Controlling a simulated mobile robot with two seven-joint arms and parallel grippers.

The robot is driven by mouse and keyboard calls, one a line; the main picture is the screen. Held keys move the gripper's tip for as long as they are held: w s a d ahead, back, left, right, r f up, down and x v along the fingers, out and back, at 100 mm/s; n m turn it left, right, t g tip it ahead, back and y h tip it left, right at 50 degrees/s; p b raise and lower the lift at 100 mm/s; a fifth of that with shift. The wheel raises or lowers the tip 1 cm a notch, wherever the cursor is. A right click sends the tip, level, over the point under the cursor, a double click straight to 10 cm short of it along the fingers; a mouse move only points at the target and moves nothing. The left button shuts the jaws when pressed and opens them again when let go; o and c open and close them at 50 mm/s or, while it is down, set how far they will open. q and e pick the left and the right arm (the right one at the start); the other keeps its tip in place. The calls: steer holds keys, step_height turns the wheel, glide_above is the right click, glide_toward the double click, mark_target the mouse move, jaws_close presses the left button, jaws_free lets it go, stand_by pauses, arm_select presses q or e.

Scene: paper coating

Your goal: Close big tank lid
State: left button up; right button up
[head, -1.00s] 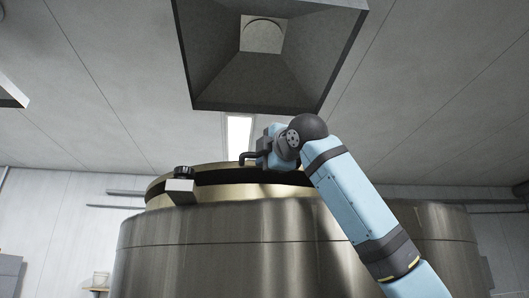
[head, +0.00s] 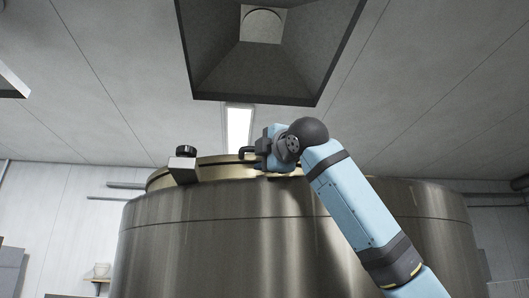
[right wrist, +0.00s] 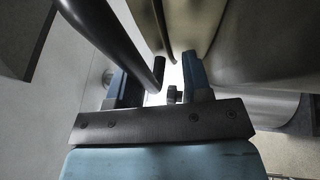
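The big steel tank (head: 215,240) fills the lower middle of the head view. Its brassy lid (head: 225,169) sits low on the tank top, with no wide dark gap showing; whether it is fully seated I cannot tell. A black bent handle (head: 247,151) is at the lid's edge beside my right gripper (head: 262,150). In the right wrist view, the black handle bar (right wrist: 112,40) runs in front of and between the gripper's two blue fingers (right wrist: 160,88). The fingers are apart, with space beside the bar. My left gripper is not in view.
A light block with a black knob (head: 183,163) stands on the left of the lid rim. A dark hood (head: 225,75) hangs from the ceiling above the tank. A shelf with a small container (head: 101,271) is at the far left.

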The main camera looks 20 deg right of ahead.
steer(key=shift+w+d, duration=0.1)
steer(key=shift+w, duration=0.05)
stand_by(0.3)
steer(key=shift+s+f, duration=0.15)
steer(key=shift+s, duration=0.15)
steer(key=b+v, duration=0.3)
steer(key=v, duration=1)
steer(key=shift+s, duration=0.2)
